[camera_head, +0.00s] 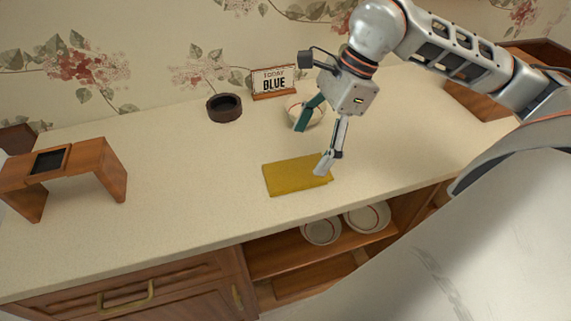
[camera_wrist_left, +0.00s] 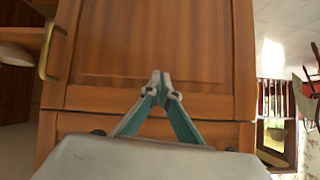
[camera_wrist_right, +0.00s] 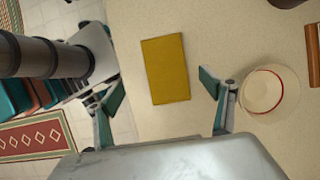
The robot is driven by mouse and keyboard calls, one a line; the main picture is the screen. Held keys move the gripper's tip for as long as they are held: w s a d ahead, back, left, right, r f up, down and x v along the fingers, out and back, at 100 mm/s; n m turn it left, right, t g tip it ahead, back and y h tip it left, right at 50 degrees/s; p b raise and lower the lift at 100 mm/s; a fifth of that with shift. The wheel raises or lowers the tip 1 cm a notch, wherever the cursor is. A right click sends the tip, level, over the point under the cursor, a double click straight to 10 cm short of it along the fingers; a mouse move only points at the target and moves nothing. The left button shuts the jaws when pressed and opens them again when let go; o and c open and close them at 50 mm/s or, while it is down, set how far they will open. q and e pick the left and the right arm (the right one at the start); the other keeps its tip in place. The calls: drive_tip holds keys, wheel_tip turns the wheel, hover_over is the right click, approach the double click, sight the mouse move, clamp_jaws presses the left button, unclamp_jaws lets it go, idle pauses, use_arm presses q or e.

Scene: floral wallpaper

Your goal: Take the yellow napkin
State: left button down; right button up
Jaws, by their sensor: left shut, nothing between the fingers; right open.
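The yellow napkin (camera_head: 292,176) lies flat and folded on the counter near its front edge. In the right wrist view the napkin (camera_wrist_right: 165,69) lies ahead of my right gripper, between the lines of its two fingers. My right gripper (camera_head: 313,143) is open and empty above the counter; in the head view one fingertip overlaps the napkin's right end. The right wrist view shows the fingers spread wide (camera_wrist_right: 160,96), and I cannot tell any contact with the napkin. My left gripper (camera_wrist_left: 160,82) is shut and empty, in front of a wooden cabinet door; it is not in the head view.
A bowl (camera_head: 306,109) stands behind the right gripper. A dark round dish (camera_head: 224,107) and a "TODAY BLUE" sign (camera_head: 273,82) are at the back. A wooden stand (camera_head: 67,170) is at the left. Plates (camera_head: 321,231) sit on the shelf below. The counter's left-middle is clear.

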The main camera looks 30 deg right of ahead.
sight(296, 172)
drive_tip(key=shift+d+f, duration=0.1)
drive_tip(key=shift+f, duration=0.2)
drive_tip(key=shift+x, duration=0.85)
drive_tip(key=shift+w+d+x, duration=0.1)
drive_tip(key=shift+x, duration=0.8)
drive_tip(key=shift+w+d+x, duration=0.1)
drive_tip(key=shift+w+x, duration=0.05)
drive_tip(key=shift+x, duration=0.7)
drive_tip(key=shift+w+d+x, duration=0.1)
drive_tip(key=shift+x, duration=0.8)
drive_tip(key=c, duration=1.3)
